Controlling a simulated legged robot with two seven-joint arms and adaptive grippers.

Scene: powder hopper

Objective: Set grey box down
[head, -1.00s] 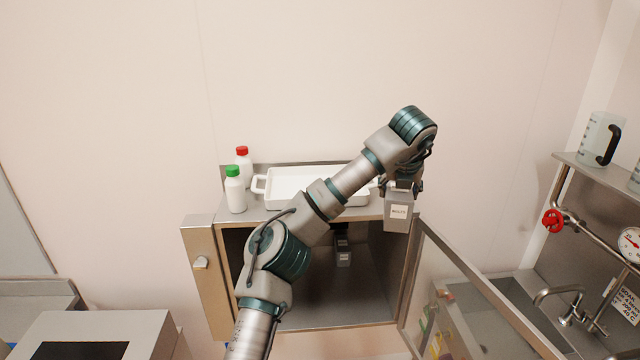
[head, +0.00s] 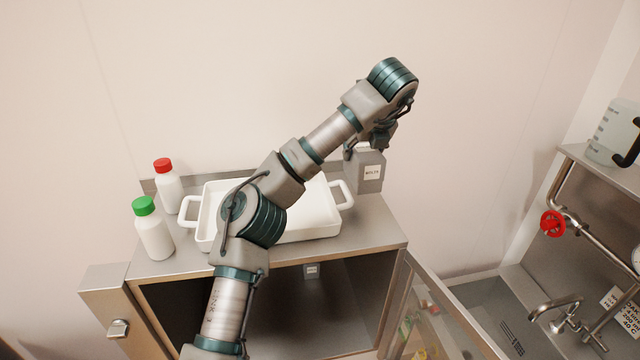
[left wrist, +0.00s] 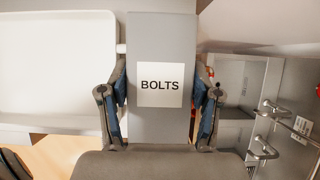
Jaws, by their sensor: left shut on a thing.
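The grey box (head: 369,171) has a white label, which reads BOLTS in the left wrist view (left wrist: 160,120). In the head view it is at the back right of the steel cabinet top (head: 350,239), just right of the white tray (head: 310,225). My left gripper (head: 372,146) is shut on the box from above; in the left wrist view its two fingers (left wrist: 160,100) press on the box's sides. The box looks upright. I cannot tell whether its bottom touches the cabinet top. My right gripper is not in view.
A red-capped bottle (head: 168,187) and a green-capped bottle (head: 152,230) stand left of the tray. The cabinet's glass door (head: 440,320) hangs open at the right. The cabinet top's front right corner is clear.

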